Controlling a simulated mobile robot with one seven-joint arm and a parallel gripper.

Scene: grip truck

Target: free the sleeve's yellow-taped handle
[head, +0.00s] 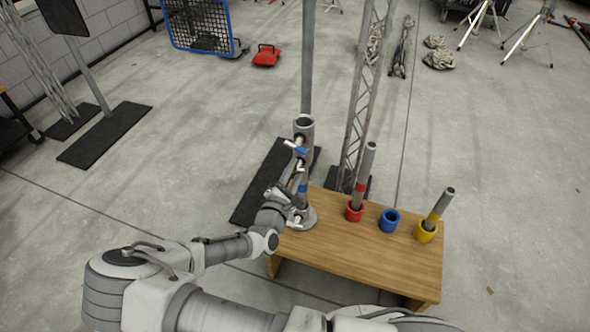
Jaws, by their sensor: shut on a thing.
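A grey handle with yellow tape (435,216) leans in a yellow cup (426,233) at the right end of the wooden table. A wide grey open-topped sleeve (304,127) stands upright above a round grey base (302,218) at the table's left corner. My gripper (299,149) is at the sleeve's side, below its rim, well left of the yellow-taped handle. It is shut on a blue-marked piece (302,151); the grip is small and partly hidden by my wrist. Another blue band shows lower down. I cannot tell whether anything is inside the sleeve.
On the wooden table (350,262), a red cup (354,211) holds a red-taped handle (361,184). A blue cup (390,220) looks empty. A lattice truss (362,90) and a tall pole (307,60) stand behind. The table front is clear.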

